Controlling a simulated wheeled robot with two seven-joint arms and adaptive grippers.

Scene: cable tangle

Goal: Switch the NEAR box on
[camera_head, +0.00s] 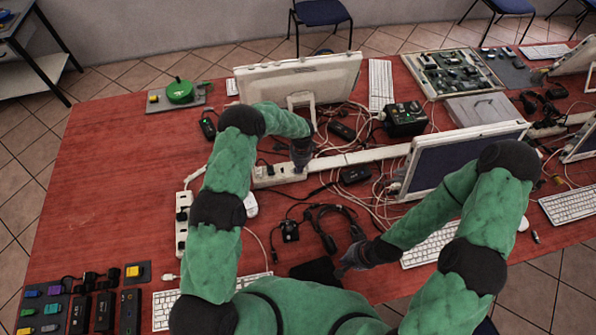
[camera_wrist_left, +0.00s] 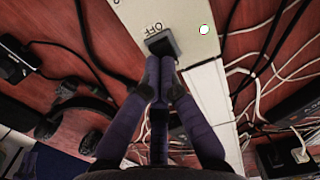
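A pale box (camera_head: 278,176) lies on the red table near the middle, at the left end of a long white cable trunking; I cannot read a NEAR label on it.
A monitor (camera_head: 300,76) stands behind the box, another (camera_head: 455,160) to the right. Loose cables, a headset (camera_head: 330,225) and a mouse (camera_head: 251,204) lie around. A white power strip (camera_head: 182,226) is on the left.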

